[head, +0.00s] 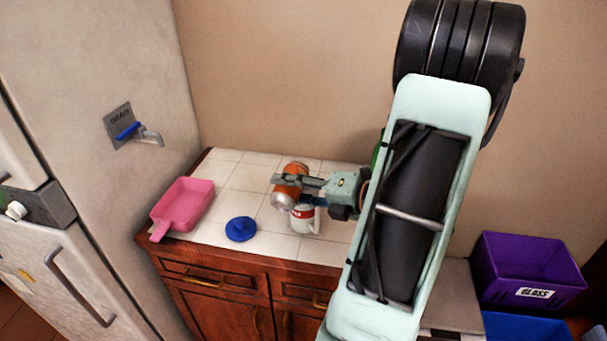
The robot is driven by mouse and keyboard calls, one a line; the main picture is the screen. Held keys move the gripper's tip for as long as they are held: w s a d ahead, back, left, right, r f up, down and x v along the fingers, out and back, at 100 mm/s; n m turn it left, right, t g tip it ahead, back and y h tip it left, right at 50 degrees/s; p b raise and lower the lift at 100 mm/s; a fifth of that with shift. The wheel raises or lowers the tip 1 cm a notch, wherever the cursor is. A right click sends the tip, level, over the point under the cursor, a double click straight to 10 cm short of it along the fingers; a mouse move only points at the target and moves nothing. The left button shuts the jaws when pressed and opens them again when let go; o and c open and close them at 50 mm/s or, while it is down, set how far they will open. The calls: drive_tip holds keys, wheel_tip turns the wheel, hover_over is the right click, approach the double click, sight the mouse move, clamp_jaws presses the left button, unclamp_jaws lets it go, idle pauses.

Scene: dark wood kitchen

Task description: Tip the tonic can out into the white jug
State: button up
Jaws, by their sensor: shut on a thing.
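My gripper (288,181) is shut on an orange and silver can (284,200), which I take to be the tonic can. The can is held tilted above the counter, its silver end toward the camera and low. A white jug with a red label (303,219) stands on the tiles just below and slightly right of the can's silver end. The can and gripper hide the jug's upper part, so I cannot tell if the can's opening is over its mouth. No liquid stream shows.
A blue lid-like disc (241,229) and a pink tray with a handle (183,205) lie on the white tiled counter (240,180) to the left. A drain tap (148,136) sticks out at left. Purple (525,265) and blue (520,326) bins stand right. My arm hides a green thing (377,150).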

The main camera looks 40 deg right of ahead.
sight(300, 171)
drive_tip(key=r+p, duration=0.1)
drive_tip(key=p, duration=0.1)
drive_tip(key=d+m+p, duration=0.1)
drive_tip(key=p, duration=0.1)
drive_tip(key=shift+w+r+p, duration=0.25)
drive_tip(key=shift+r+p, duration=0.1)
drive_tip(key=shift+f+m+y, duration=0.15)
drive_tip(key=shift+m+y, duration=0.15)
drive_tip(key=shift+p, duration=0.55)
drive_tip(key=shift+g, duration=0.3)
drive_tip(key=shift+r+m+p, duration=0.25)
drive_tip(key=shift+m+p, duration=0.25)
drive_tip(key=shift+p, duration=0.1)
drive_tip(key=shift+w+d+f+m+y, duration=0.1)
drive_tip(key=shift+f+m+y, duration=0.25)
drive_tip(key=shift+m+y, duration=0.25)
drive_tip(key=shift+w+d+r+m+g+y, duration=0.1)
drive_tip(key=shift+d+r+m+g+y, duration=0.1)
drive_tip(key=shift+r+m, duration=0.3)
drive_tip(key=shift+w+d+r+m+g+y, duration=0.1)
drive_tip(key=shift+d+r+m+g+y, duration=0.15)
drive_tip(key=shift+m, duration=0.45)
drive_tip(key=shift+r, duration=0.1)
drive_tip(key=shift+r+m, duration=0.15)
drive_tip(key=shift+m, duration=0.25)
